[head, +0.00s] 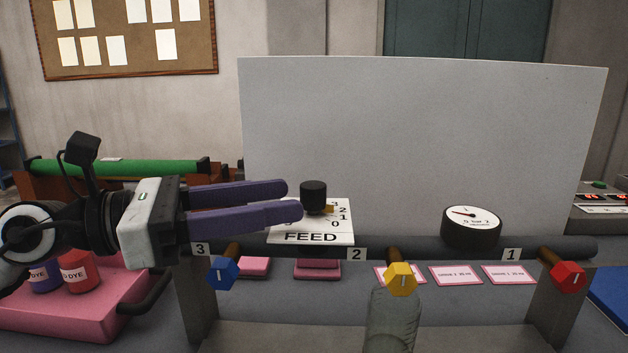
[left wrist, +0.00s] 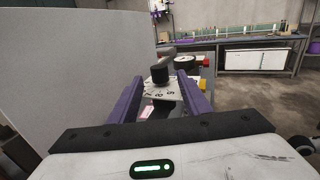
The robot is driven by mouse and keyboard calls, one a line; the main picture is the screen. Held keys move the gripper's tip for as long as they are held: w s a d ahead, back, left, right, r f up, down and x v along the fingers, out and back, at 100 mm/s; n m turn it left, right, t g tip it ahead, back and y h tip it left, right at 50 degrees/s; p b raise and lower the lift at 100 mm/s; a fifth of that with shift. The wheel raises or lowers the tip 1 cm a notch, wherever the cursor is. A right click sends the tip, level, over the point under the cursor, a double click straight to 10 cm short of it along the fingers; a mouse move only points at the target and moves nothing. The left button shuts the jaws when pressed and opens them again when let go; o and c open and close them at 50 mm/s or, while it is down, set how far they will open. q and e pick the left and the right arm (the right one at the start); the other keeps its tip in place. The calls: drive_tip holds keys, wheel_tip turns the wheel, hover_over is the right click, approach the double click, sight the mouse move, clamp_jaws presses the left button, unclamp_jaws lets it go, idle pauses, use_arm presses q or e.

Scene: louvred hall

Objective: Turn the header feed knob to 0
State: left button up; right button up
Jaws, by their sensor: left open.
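The black feed knob (head: 314,196) stands on a white plate marked FEED (head: 290,238) with a number scale on its right side. Its small yellow pointer (head: 328,209) points right, towards about the 2; the exact mark is hard to tell. My left gripper (head: 294,200) reaches in from the left, its purple fingers open and empty, tips close to the knob's left side. In the left wrist view the knob (left wrist: 160,75) appears ahead, between the two finger tips. Part of the scale is hidden by a finger. My right gripper is not in view.
A dark header pipe (head: 430,247) carries blue (head: 224,273), yellow (head: 401,279) and red (head: 568,277) valve handles. A round gauge (head: 472,227) stands right of the knob. A tall grey panel (head: 420,140) rises behind. A pink tray (head: 50,310) holds dye bottles at left.

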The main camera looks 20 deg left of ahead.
sight(306, 186)
use_arm(q)
drive_tip(key=p+x, duration=0.1)
drive_tip(key=x, duration=0.1)
drive_tip(key=p+x, duration=0.1)
drive_tip(key=shift+w+r+p, duration=0.1)
drive_tip(key=shift+r+p, duration=0.15)
drive_tip(key=shift+p, duration=0.1)
drive_tip(key=shift+p+x, duration=0.55)
drive_tip(key=shift+x, duration=0.35)
drive_tip(key=shift+w+d+f, duration=0.25)
drive_tip(key=shift+w+d, duration=0.05)
drive_tip(key=shift+d, duration=0.1)
